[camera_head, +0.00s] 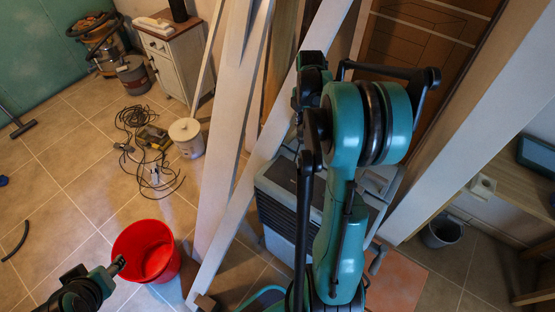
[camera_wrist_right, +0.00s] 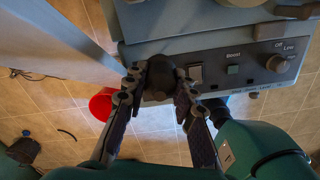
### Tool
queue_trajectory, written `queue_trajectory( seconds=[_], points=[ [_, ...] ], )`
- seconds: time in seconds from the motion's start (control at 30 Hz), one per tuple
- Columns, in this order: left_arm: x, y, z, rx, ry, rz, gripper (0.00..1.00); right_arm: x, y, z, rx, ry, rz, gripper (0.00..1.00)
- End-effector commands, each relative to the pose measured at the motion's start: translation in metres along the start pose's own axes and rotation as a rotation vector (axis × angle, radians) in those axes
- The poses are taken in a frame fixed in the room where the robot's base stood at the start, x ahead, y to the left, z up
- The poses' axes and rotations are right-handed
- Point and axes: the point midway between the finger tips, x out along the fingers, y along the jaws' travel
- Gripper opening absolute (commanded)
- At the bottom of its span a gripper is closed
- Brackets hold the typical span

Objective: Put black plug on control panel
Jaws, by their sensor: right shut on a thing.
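The control panel (camera_wrist_right: 252,72) is a grey strip on the machine's front in the right wrist view. It carries a switch (camera_wrist_right: 195,72), a small button under the word "Boost" and a round grey knob (camera_wrist_right: 277,63) marked "Off" and "Low". My right gripper (camera_wrist_right: 158,84) is shut on the black plug (camera_wrist_right: 161,72), at the left part of the panel. I cannot tell whether the plug touches the panel. In the head view the grey machine (camera_head: 273,207) stands partly behind my right arm. My left gripper (camera_head: 115,267) is at the lower left, by the red bucket; its jaws are unclear.
The red bucket (camera_head: 146,251) stands on the tiled floor. White slanted boards (camera_head: 236,130) stand left of the machine. Coiled cables (camera_head: 140,125) and a white tub (camera_head: 187,138) lie beyond. A wooden shelf (camera_head: 503,187) is at the right. Floor at the left is mostly free.

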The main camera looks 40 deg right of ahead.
Motion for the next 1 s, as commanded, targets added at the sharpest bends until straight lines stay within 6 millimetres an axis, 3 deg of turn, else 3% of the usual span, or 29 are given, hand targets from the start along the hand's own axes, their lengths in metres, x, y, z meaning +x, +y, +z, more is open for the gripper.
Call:
queue_trajectory(
  seconds=[0.2, 0.4, 0.57, 0.83, 1.0],
  points=[
    [0.008, 0.000, 0.006, 0.000, 0.000, 0.000, 0.50, 0.035, 0.000, -0.055, -0.005, 0.000, 0.000, 0.00],
    [0.012, 0.000, 0.008, 0.000, 0.000, 0.000, 0.50, 0.053, -0.001, -0.087, -0.001, 0.000, 0.000, 0.00],
    [0.013, 0.000, 0.009, 0.000, 0.000, 0.000, 0.50, 0.059, -0.001, -0.093, 0.000, 0.000, 0.000, 0.00],
    [0.021, 0.000, 0.015, 0.000, 0.000, 0.000, 0.50, 0.096, -0.001, -0.093, 0.001, 0.000, 0.000, 0.00],
    [0.020, 0.000, 0.014, 0.000, 0.000, 0.000, 0.50, 0.096, -0.001, -0.093, 0.001, 0.000, 0.000, 0.00]
  ],
)
